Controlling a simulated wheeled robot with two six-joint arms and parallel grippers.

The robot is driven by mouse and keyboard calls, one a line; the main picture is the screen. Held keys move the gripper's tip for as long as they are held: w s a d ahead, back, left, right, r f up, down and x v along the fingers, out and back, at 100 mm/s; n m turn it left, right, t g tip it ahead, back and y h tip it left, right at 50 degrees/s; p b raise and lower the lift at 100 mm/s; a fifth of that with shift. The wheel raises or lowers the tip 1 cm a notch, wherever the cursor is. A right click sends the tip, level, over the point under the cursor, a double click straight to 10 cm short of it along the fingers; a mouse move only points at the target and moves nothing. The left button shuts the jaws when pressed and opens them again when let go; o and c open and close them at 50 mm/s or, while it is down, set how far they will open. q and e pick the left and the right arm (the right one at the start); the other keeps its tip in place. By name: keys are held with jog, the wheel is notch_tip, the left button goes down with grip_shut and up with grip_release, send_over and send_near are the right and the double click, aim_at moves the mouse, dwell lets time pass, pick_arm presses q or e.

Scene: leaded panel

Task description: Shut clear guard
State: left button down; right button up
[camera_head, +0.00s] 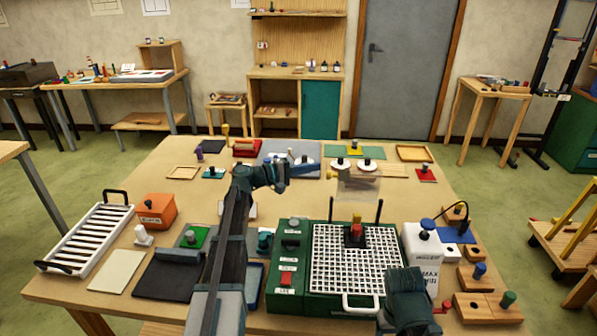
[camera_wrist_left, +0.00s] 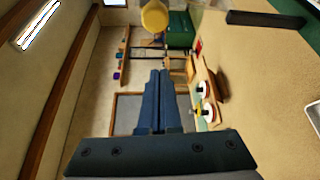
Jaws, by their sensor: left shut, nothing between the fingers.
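The clear guard (camera_head: 358,190) stands raised, about upright, above the far edge of the white grid of the green machine (camera_head: 316,296). Dark bars rise at both sides below it. A small yellow knob (camera_head: 332,175) shows at its left edge. My left gripper (camera_head: 314,166) is shut and empty, just left of the guard and apart from it as far as I can tell. In the left wrist view its blue fingers (camera_wrist_left: 159,74) lie together, and a yellow knob (camera_wrist_left: 154,15) shows beyond their tips. My right arm is at the lower right; its fingertips are hidden.
A red and black piece (camera_head: 355,234) stands on the white grid (camera_head: 350,268). A white container (camera_head: 424,252) is right of the machine. A white slatted rack (camera_head: 90,238) and an orange box (camera_head: 157,210) stand at the left. White discs with black knobs (camera_head: 367,164) lie behind the guard.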

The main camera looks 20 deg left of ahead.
pick_arm(q)
jog(key=shift+s+d+r, duration=0.1)
jog(key=shift+s+d, duration=0.45)
jog(key=shift+d, duration=0.25)
jog(key=shift+s+d+r, duration=0.1)
jog(key=shift+s+d, duration=0.45)
jog(key=shift+d, duration=0.2)
jog(key=shift+s, duration=0.1)
jog(key=shift+s+d+m, duration=0.1)
jog(key=shift+s+m, duration=0.15)
jog(key=shift+m, duration=0.05)
